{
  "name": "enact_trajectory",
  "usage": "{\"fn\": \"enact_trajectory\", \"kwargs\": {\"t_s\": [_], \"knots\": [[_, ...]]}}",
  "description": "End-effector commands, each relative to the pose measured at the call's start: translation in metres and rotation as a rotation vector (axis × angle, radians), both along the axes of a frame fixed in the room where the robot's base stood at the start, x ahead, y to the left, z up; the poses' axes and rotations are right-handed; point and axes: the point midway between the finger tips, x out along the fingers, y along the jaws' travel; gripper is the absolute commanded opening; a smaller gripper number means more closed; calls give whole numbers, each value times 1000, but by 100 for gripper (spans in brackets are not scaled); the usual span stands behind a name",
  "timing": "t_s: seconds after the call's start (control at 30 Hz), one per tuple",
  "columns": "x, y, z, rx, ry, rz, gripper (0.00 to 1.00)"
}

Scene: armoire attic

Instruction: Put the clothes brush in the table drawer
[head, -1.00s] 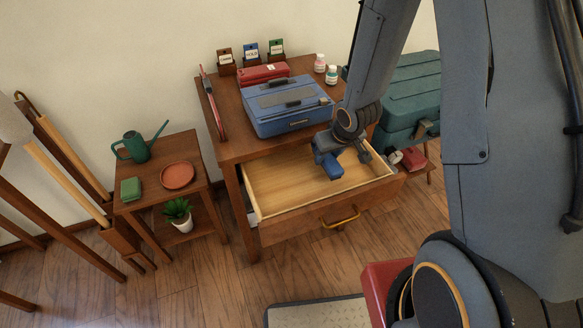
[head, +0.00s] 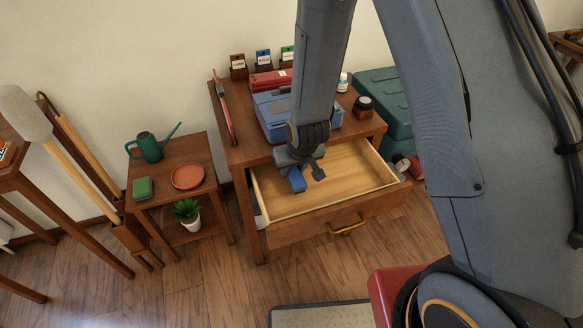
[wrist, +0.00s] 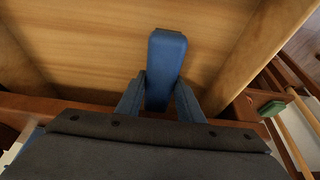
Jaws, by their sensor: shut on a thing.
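The clothes brush, seen as a blue block (head: 297,180), is held by my gripper (head: 293,168) over the left part of the open table drawer (head: 345,186). In the wrist view the blue brush (wrist: 166,68) sticks out between the two fingers of my gripper (wrist: 160,100), which are shut on it. The pale wooden drawer floor (wrist: 90,50) lies beyond it, and the drawer looks empty. I cannot tell how high the brush is above the floor. The drawer is pulled out from the brown table (head: 250,150) and has a brass handle.
A blue case (head: 272,115), a red box (head: 270,80) and a dark jar (head: 364,104) stand on the table. A side table (head: 160,195) with a watering can (head: 150,147) stands to the left. A green chest (head: 385,100) is at the right.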

Motion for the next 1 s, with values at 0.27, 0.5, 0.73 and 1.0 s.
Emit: {"fn": "enact_trajectory", "kwargs": {"t_s": [0.27, 0.5, 0.73, 1.0], "knots": [[0, 0, -2, 0, 0, 1, 10], [0, 0, -9, 1, 0, 1, 10], [0, 0, -13, 1, 0, 1, 10], [0, 0, -12, 0, 0, 1, 53]]}}
